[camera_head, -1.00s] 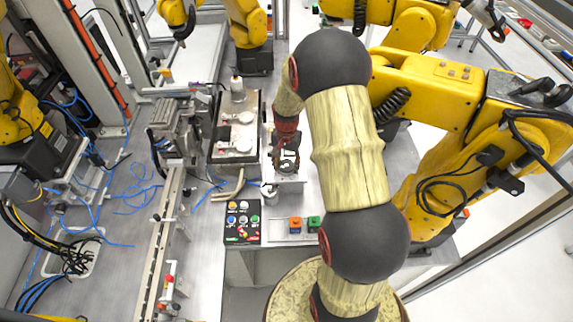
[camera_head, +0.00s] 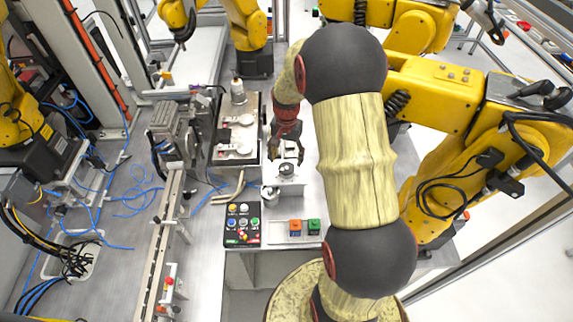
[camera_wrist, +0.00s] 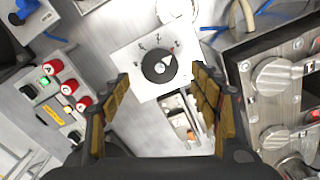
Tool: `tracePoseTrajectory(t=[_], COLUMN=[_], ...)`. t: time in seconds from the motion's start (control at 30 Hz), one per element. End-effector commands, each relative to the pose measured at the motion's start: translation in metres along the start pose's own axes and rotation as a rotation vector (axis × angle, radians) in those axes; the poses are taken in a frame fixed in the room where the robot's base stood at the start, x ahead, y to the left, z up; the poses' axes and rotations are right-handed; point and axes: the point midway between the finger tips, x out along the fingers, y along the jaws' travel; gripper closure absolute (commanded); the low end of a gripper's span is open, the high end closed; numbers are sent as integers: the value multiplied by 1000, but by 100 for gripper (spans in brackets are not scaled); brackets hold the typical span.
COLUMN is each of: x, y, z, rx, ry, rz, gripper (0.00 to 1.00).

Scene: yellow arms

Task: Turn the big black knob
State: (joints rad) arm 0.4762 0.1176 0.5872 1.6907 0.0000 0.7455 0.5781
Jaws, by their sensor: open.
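The big black knob (camera_wrist: 159,67) is round with a white pointer mark, on a white dial plate (camera_wrist: 135,52) with small marks around it. In the head view the knob (camera_head: 286,169) sits on top of a small pale box. My gripper (camera_wrist: 162,78) is open, one finger at each side of the wrist view. The knob shows beyond the fingertips, between them, and nothing is held. In the head view my gripper (camera_head: 286,154) is just behind the knob, its fingers spread. I cannot tell the exact gap between fingertips and knob.
A black button panel (camera_head: 242,224) stands front left of the knob. Orange (camera_head: 295,227) and green (camera_head: 314,226) blocks lie in front. A metal plate with round discs (camera_head: 236,135) is to the left. Yellow robot arms (camera_head: 440,90) stand at the right.

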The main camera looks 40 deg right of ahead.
Motion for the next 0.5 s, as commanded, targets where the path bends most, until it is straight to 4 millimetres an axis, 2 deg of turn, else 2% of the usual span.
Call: tracePoseTrajectory(t=[0.03,0.2,0.33,0.5], x=[-12,-41,-54,-61], y=[-1,0,0,0], z=[-1,-1,0,0], rx=[0,0,0,0], ry=[4,2,0,-1], rz=[-2,-1,0,1], gripper=[38,38,38,38])
